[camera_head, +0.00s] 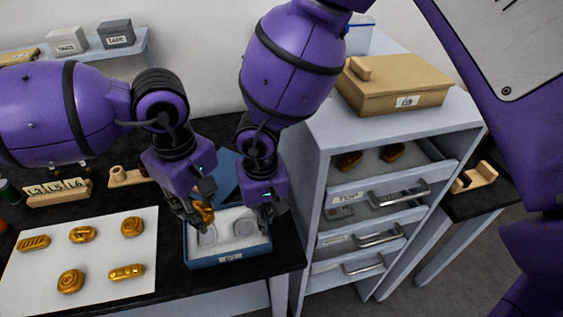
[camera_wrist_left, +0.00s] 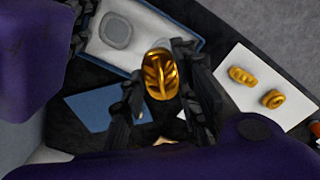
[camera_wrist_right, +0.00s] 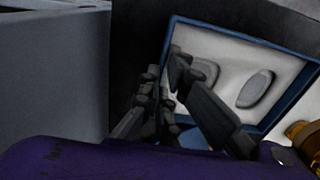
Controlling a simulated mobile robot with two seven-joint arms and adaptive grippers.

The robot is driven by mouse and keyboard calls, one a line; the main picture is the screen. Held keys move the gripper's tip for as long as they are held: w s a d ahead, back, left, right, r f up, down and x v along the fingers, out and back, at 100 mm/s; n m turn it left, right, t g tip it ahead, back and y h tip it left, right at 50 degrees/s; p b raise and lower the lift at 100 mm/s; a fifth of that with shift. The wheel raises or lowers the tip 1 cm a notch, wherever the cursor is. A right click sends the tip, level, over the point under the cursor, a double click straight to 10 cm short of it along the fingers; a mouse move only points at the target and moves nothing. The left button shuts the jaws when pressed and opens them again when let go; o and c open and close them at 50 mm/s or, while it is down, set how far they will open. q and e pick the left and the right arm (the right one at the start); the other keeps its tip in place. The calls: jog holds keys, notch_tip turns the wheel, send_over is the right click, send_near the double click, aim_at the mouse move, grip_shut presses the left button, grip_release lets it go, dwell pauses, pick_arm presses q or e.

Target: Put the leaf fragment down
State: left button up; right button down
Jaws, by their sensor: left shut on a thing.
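The leaf fragment (camera_head: 206,212) is gold with raised veins. My left gripper (camera_head: 198,215) is shut on it, and the fragment (camera_wrist_left: 161,74) shows between its fingers in the left wrist view. It is held over the left side of a blue box (camera_head: 230,259) with a pale padded inside and two rounded grey recesses. The right wrist view shows both recesses (camera_wrist_right: 254,88) with nothing seen in them. My right gripper (camera_head: 274,212) is at the box's right side, its fingers a little apart and empty in the right wrist view (camera_wrist_right: 164,65).
A white mat (camera_head: 105,253) with several gold fragments lies on the black table at left. A blue panel (camera_wrist_left: 95,106) lies behind the box. A grey drawer cabinet (camera_head: 310,235) stands close on the right, with a tan box (camera_head: 390,90) on top.

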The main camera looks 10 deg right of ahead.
aim_at(208, 237)
pick_arm(q)
jog(key=m, duration=0.5)
jog(key=shift+w+a+r+m, duration=0.1)
jog(key=shift+w+r+m, duration=0.2)
pick_arm(e)
jog(key=shift+r, duration=0.1)
pick_arm(q)
jog(key=shift+w+a+r+m, duration=0.1)
jog(key=shift+a+m, duration=0.05)
jog(key=shift+m, duration=0.75)
pick_arm(e)
jog(key=shift+w, duration=0.1)
pick_arm(q)
jog(key=shift+m, duration=0.3)
notch_tip(208, 237, down, 10)
jog(key=shift+a+f, duration=0.1)
